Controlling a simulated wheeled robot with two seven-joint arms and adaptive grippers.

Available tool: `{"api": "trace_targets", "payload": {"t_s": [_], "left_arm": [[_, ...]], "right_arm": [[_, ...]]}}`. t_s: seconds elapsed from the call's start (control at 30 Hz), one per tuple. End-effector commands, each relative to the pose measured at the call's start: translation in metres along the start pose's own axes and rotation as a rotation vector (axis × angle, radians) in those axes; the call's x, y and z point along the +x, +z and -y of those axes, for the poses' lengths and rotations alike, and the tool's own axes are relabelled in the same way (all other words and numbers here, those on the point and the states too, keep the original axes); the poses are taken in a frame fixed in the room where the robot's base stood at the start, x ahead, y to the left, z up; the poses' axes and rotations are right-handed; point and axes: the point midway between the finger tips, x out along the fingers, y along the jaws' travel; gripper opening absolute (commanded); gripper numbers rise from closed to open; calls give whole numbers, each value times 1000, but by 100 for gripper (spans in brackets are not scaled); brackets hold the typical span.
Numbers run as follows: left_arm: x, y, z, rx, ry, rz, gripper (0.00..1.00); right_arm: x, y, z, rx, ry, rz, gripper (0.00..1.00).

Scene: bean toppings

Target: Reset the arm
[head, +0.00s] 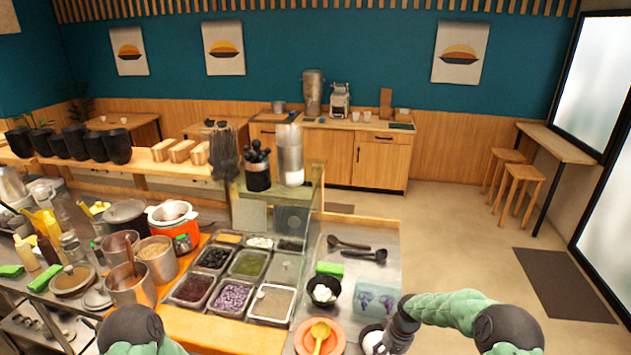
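My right arm (450,309), in a green sleeve, comes in at the lower right and bends left. Its dark gripper (392,342) points down at the counter's front, right beside a small dark bowl (366,331) with white contents. Its fingertips are too small and partly cut off to tell whether they are open, or whether they touch the bowl. Only the upper part of my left arm (135,328) shows at the bottom left; its gripper is out of view.
Topping trays (231,297) fill the counter's middle, beside a glass panel (308,225). Black ladles (365,255) lie behind. Pots crowd the left.

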Motion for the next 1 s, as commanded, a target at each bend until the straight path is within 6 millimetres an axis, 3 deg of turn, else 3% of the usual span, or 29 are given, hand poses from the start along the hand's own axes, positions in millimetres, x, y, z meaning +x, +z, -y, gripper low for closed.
{"api": "trace_targets", "payload": {"t_s": [0.03,0.2,0.4,0.5,0.7,0.9,1.0], "left_arm": [[0,0,0,0,0,-1,40],[0,0,0,0,0,-1,40],[0,0,0,0,0,0,40],[0,0,0,0,0,0,40],[0,0,0,0,0,0,40],[0,0,0,0,0,-1,40],[6,0,2,0,0,-1,40]], "right_arm": [[19,18,2,-4,-20,17,61],[72,81,12,-4,-94,33,61],[114,165,19,21,-156,45,61],[125,206,20,38,-173,47,61],[131,267,19,66,-182,47,61],[127,313,15,87,-176,50,61],[131,325,13,89,-172,45,61]]}}
